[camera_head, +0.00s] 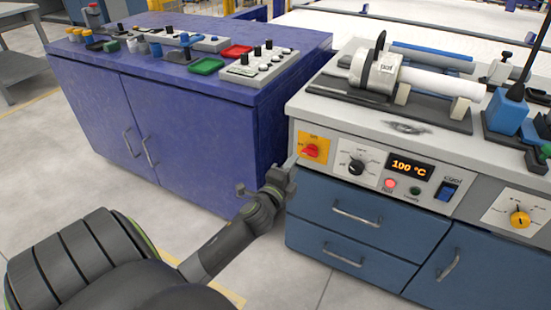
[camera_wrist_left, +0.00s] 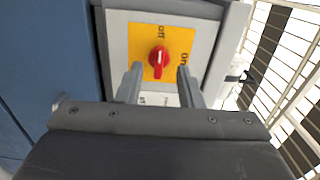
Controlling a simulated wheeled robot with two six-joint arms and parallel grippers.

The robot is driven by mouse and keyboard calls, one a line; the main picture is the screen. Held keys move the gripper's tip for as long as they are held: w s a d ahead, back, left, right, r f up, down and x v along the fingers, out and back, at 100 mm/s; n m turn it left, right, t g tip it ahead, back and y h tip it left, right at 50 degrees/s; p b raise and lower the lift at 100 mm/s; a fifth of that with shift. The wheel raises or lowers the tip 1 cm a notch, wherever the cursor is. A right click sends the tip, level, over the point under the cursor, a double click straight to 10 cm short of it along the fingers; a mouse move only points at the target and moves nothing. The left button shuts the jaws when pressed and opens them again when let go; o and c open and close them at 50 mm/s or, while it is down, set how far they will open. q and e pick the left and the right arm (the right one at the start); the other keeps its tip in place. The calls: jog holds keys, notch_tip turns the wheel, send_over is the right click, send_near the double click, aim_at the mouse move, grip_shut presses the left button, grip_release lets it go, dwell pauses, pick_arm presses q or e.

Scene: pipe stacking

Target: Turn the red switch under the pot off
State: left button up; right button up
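The red switch (camera_head: 311,151) is a rotary knob on a yellow plate at the left end of the grey control panel, below the bench top. In the left wrist view the red switch (camera_wrist_left: 158,60) shows "off" above it and "on" to its right; its grip looks roughly upright there. My left gripper (camera_head: 288,168) is just left of and slightly below the switch in the head view. In the wrist view its fingers (camera_wrist_left: 159,80) are apart with nothing between them, pointing toward the switch. I cannot tell the exact gap. My right gripper is not in view.
A black dial (camera_head: 357,164), a "100 °C" display (camera_head: 411,168) and a blue rocker switch (camera_head: 447,191) sit right of the red switch. A clamp with a white pipe (camera_head: 440,82) stands above. A purple cabinet (camera_head: 190,120) is to the left. Floor between is clear.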

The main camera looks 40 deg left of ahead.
pick_arm(q)
jog(key=v, duration=1)
jog(key=shift+s+d, duration=0.2)
jog(key=shift+s, duration=0.1)
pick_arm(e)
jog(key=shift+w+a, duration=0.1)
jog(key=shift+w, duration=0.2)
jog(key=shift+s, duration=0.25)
